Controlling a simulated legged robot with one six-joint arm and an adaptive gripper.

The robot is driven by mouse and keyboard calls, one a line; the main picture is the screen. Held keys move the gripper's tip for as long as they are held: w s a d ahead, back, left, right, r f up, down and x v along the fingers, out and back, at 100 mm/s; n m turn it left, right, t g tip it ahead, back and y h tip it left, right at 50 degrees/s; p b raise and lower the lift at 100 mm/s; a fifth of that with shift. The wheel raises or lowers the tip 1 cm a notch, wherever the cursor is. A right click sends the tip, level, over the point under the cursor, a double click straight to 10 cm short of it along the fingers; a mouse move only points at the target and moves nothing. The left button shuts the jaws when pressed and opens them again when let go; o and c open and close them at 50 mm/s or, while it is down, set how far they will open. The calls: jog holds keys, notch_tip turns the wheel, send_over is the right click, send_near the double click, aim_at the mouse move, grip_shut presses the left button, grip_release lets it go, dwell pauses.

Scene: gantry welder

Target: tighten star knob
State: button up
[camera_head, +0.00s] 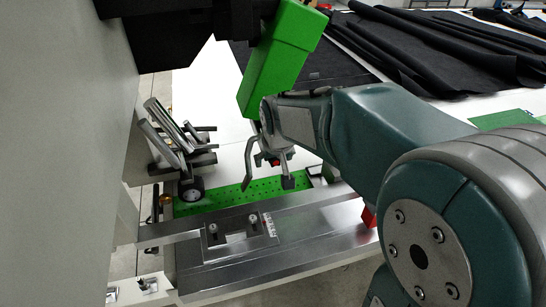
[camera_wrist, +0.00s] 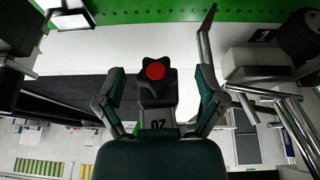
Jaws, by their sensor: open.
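The star knob (camera_wrist: 154,85) is dark with lobes and a round red centre, in the middle of the wrist view. My gripper (camera_wrist: 160,92) is open, with one finger left of the knob and one right of it. Gaps show between the fingers and the knob; whether either touches it deeper down I cannot tell. In the head view my gripper (camera_head: 268,172) points down below a green box-shaped housing. A small red spot shows between its fingers there; most of the knob is hidden by the gripper.
The green housing (camera_head: 283,60) stands close beside my wrist. A metal rail (camera_head: 300,222) and a green perforated strip (camera_head: 240,192) lie below. Metal bars with a wheel (camera_head: 192,188) stand at the left, near a grey wall (camera_head: 75,130). Black cloth (camera_head: 430,50) lies behind.

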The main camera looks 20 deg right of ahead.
jog(key=shift+d, duration=0.1)
jog(key=shift+c, duration=1)
jog(key=c, duration=1)
jog(key=shift+o, duration=0.2)
jog(key=shift+y, duration=0.4)
jog(key=y, duration=0.2)
jog(key=shift+d+f+m+y, duration=0.1)
jog(key=shift+d+m+y, duration=0.1)
jog(key=shift+m+y, duration=0.2)
jog(key=y, duration=0.4)
jog(key=shift+f+m, duration=0.1)
jog(key=shift+m, duration=0.3)
jog(key=m+t+y, duration=0.1)
jog(key=y, duration=0.3)
jog(key=shift+d+f, duration=0.1)
jog(key=shift+f+m+t+y, duration=0.1)
jog(key=shift+m+t+y, duration=0.3)
jog(key=shift+y, duration=1.1)
